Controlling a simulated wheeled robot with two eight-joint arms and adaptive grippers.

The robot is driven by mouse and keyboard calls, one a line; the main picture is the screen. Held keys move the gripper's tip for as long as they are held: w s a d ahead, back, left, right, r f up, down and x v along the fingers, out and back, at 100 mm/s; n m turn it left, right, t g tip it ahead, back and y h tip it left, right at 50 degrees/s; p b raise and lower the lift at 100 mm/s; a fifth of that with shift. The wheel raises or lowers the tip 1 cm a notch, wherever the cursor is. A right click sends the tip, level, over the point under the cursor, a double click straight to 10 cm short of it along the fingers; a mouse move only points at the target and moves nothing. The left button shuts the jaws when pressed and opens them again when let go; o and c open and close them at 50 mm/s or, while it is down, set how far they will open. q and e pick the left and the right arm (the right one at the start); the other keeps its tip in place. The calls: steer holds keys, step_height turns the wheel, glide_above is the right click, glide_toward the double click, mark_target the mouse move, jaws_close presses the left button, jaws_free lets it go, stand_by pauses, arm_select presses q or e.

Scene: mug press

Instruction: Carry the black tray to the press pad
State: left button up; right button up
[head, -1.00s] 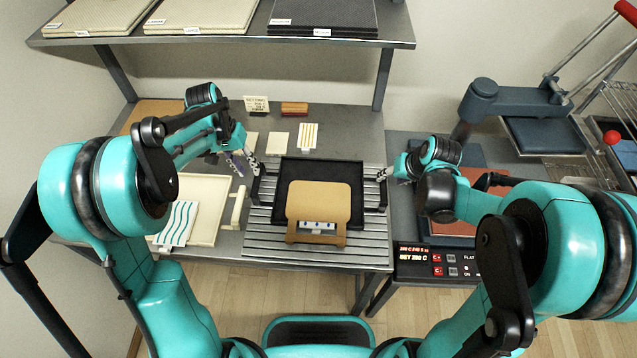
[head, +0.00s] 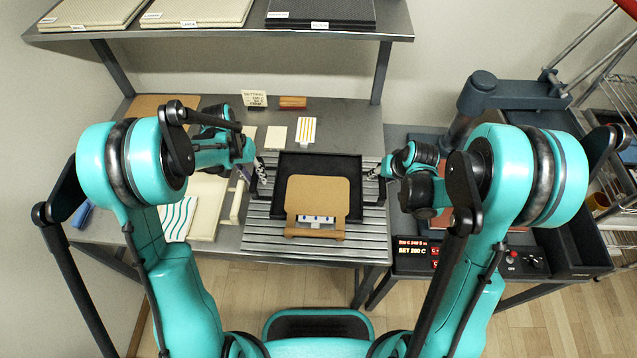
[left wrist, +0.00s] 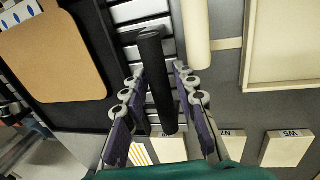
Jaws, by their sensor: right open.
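The black tray (head: 322,165) lies on a slatted metal rack, with a tan board (head: 318,192) in it. My left gripper (head: 262,172) is at the tray's left handle. In the left wrist view its fingers (left wrist: 162,112) are spread on both sides of the black handle bar (left wrist: 155,75), with visible gaps. My right gripper (head: 373,174) is open at the tray's right handle; whether it touches is too small to tell. The press (head: 510,95) stands at the right; its pad is mostly hidden behind my right arm.
The slatted rack (head: 270,240) extends in front of the tray. A cream tray (head: 208,205) with a striped sheet lies to the left. Small cream blocks (head: 276,136) and a sign (head: 254,98) stand behind. A shelf (head: 230,36) overhangs the back. A control panel (head: 500,262) is at the right.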

arm_select(q)
jaws_close()
arm_select(e)
steer(key=c, duration=0.8)
jaws_close()
arm_select(q)
steer(key=shift+r, duration=0.2)
arm_select(e)
steer(key=shift+r, duration=0.2)
